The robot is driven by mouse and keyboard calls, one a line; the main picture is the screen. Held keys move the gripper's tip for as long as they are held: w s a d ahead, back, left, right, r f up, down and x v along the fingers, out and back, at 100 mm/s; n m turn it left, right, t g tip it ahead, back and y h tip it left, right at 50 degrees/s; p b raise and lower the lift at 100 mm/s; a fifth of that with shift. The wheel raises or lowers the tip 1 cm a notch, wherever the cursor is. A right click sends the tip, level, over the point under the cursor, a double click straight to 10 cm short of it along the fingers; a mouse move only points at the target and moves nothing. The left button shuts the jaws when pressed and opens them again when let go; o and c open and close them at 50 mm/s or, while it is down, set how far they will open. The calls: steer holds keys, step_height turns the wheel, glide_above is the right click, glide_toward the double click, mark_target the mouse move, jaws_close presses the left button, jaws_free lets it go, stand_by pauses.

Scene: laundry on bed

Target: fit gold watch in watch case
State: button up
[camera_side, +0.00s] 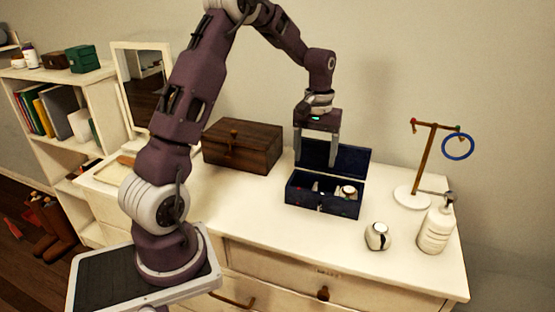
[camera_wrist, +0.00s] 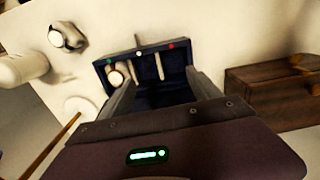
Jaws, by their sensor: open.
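The watch case (camera_side: 326,205) is a dark blue box on the dresser with its lid raised at the back; it also shows in the wrist view (camera_wrist: 153,52). A round, pale-faced watch with a warm-toned rim (camera_side: 348,190) sits in its right compartment, at the left in the wrist view (camera_wrist: 115,76), by a green dot. A second watch (camera_side: 378,236) lies outside the case, front right, pale with a dark part; it also shows in the wrist view (camera_wrist: 67,37). I cannot clearly tell which is gold. My gripper (camera_side: 316,162) is open and empty above the case, its fingers pointing down (camera_wrist: 157,82).
A wooden chest (camera_side: 243,147) stands left of the case. At right are a stand with a blue ring (camera_side: 458,146) and a white bottle (camera_side: 435,230). A mirror (camera_side: 147,85) stands at the back left. The front middle of the dresser top is clear.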

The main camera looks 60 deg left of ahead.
steer(key=s, duration=0.2)
steer(key=s+a, duration=0.1)
steer(key=s, duration=0.1)
steer(key=s+a, duration=0.1)
steer(key=s, duration=0.1)
steer(key=shift+s+a+f, duration=0.25)
steer(key=shift+f, duration=0.15)
steer(key=s+f, duration=0.2)
steer(key=s, duration=0.8)
steer(key=f, duration=0.8)
steer(key=shift+w+f, duration=0.15)
steer(key=shift+w, duration=0.05)
steer(key=shift+w+a+f, duration=0.1)
steer(key=shift+a+f, duration=0.1)
steer(key=d+r+m+t, duration=0.1)
steer(key=d+r+m, duration=0.1)
steer(key=d+r, duration=0.6)
steer(key=d+r+m+t+y, duration=0.1)
steer(key=d+r+m+t, duration=0.1)
steer(key=d+r, duration=0.5)
step_height(320, 180, up, 6)
steer(key=shift+s+d+r+m, duration=0.25)
steer(key=shift+s+d+m, duration=0.15)
steer(key=shift+m, duration=0.4)
